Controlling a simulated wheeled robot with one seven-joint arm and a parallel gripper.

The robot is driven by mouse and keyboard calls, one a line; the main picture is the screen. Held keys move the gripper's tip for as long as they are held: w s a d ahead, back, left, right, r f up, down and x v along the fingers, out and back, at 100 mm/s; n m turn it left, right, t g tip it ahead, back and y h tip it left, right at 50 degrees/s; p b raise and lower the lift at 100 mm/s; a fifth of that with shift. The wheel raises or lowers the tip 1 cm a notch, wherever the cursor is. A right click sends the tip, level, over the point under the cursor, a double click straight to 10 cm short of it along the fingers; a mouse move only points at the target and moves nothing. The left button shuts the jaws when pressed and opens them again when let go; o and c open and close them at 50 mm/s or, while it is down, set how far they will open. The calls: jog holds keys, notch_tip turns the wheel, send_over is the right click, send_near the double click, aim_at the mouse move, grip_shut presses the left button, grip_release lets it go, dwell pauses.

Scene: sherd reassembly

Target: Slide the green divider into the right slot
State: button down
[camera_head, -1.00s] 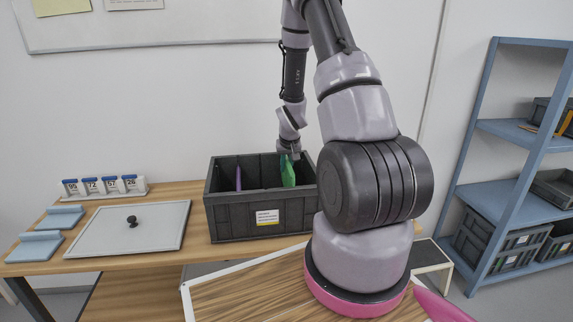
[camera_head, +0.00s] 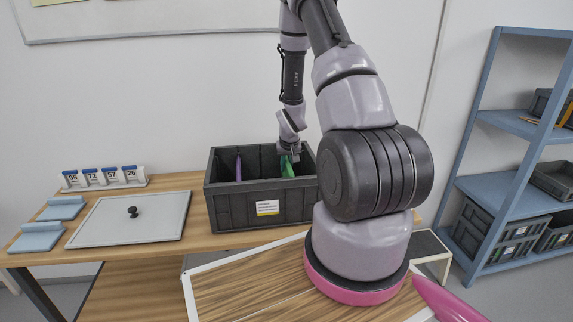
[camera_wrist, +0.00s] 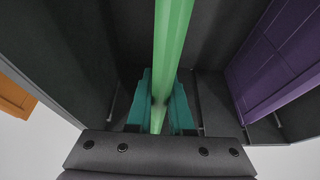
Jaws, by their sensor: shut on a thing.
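The green divider (camera_head: 287,167) is inside the dark grey crate (camera_head: 232,212), toward its right part, standing upright. My gripper (camera_head: 287,155) is at the crate's top, above the divider. In the wrist view the teal fingers of my gripper (camera_wrist: 160,115) are shut on the green divider (camera_wrist: 172,40), one on each side. A purple divider (camera_head: 238,167) stands in the left part of the crate, and it also shows in the wrist view (camera_wrist: 280,60). The divider's lower edge and the right slot are hidden in the head view.
Blue blocks (camera_head: 38,238) and a rack of numbered tags (camera_head: 104,179) are farther left. A blue shelf (camera_head: 500,190) with bins stands at the right.

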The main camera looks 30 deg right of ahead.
jog(key=shift+f, duration=1.2)
jog(key=c, duration=0.7)
grip_release()
jog(key=shift+c, duration=0.2)
jog(key=v, duration=1.1)
